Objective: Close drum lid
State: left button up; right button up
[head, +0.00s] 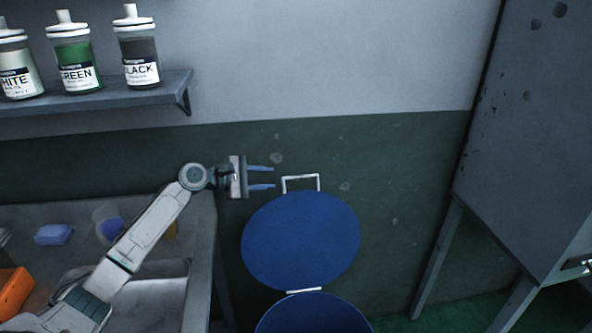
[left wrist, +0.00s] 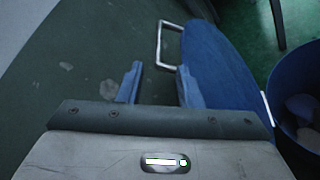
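The blue drum lid (head: 300,240) stands raised, hinged at the rear rim of the blue drum (head: 312,316). Its metal handle (head: 300,182) sits at the top edge of the lid. My left gripper (head: 262,178) is open and empty, just left of the handle and apart from it. In the left wrist view, the lid (left wrist: 220,65) and handle (left wrist: 162,45) lie ahead of the left gripper (left wrist: 155,80). The drum (left wrist: 302,75) is at the right there, with pale and dark contents partly visible. My right gripper is not in view.
A metal sink counter (head: 202,240) stands left of the drum, holding a blue sponge (head: 54,235) and an orange item (head: 14,290). A shelf (head: 130,92) with labelled bottles hangs above. A grey cabinet (head: 535,130) on legs stands right.

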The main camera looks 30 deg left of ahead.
aim_at(294, 177)
pick_arm(q)
jog(key=p+x, duration=0.2)
jog(key=x, duration=0.7)
jog(key=shift+w+d+p, duration=0.3)
jog(key=shift+p, duration=0.1)
jog(key=shift+w+d+f, duration=0.1)
jog(key=shift+w+d, duration=0.15)
jog(key=shift+f, duration=0.1)
grip_shut()
